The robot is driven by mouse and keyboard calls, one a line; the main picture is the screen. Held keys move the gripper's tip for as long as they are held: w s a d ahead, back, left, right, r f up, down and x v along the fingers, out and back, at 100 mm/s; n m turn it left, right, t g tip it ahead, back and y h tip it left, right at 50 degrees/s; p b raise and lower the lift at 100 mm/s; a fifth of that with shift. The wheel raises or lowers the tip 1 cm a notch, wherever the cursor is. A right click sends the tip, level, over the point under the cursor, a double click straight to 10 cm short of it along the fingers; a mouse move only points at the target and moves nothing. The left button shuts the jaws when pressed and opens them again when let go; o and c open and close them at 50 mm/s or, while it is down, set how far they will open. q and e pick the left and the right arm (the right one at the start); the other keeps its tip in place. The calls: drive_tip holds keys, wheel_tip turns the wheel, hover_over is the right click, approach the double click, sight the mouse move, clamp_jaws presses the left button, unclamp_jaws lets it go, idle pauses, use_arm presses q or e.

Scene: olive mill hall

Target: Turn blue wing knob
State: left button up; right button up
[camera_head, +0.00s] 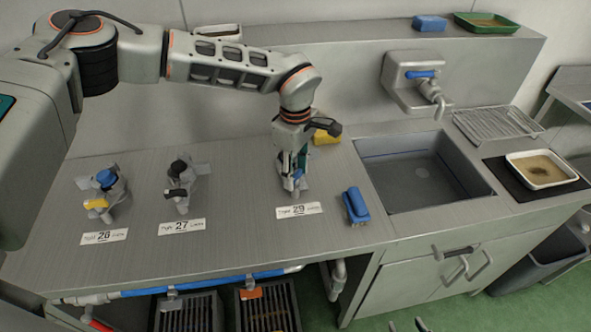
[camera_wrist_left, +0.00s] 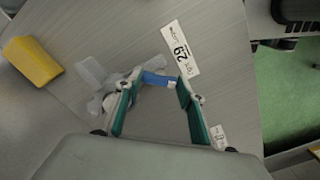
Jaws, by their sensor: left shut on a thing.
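The blue wing knob (camera_wrist_left: 155,79) sits on a grey valve fitting (camera_wrist_left: 108,82) at the label reading 29 (camera_wrist_left: 181,52). In the head view this fitting is mostly hidden behind my left gripper (camera_head: 293,180), which reaches down onto it from above. In the left wrist view my left gripper (camera_wrist_left: 157,88) has its two green-padded fingers on either side of the blue knob, shut on it. At the bottom edge of the head view, small grey tips, seemingly of my right gripper (camera_head: 406,326), show far from the valves; most of it is out of frame.
Two other valves (camera_head: 103,190) (camera_head: 182,186) stand to the left on the steel counter (camera_head: 235,190). A blue brush-like object (camera_head: 355,206) lies right of the label. A yellow block (camera_head: 327,138) is behind my left gripper. The sink (camera_head: 420,172) is to the right.

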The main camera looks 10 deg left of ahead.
use_arm(q)
drive_tip(key=m, duration=0.4)
drive_tip(key=shift+w+r+m, duration=0.1)
drive_tip(key=shift+r+m, duration=0.05)
drive_tip(key=shift+m, duration=0.15)
drive_tip(key=m, duration=0.4)
drive_tip(key=shift+m, duration=0.4)
drive_tip(key=o, duration=1.1)
drive_tip(key=shift+o, duration=0.2)
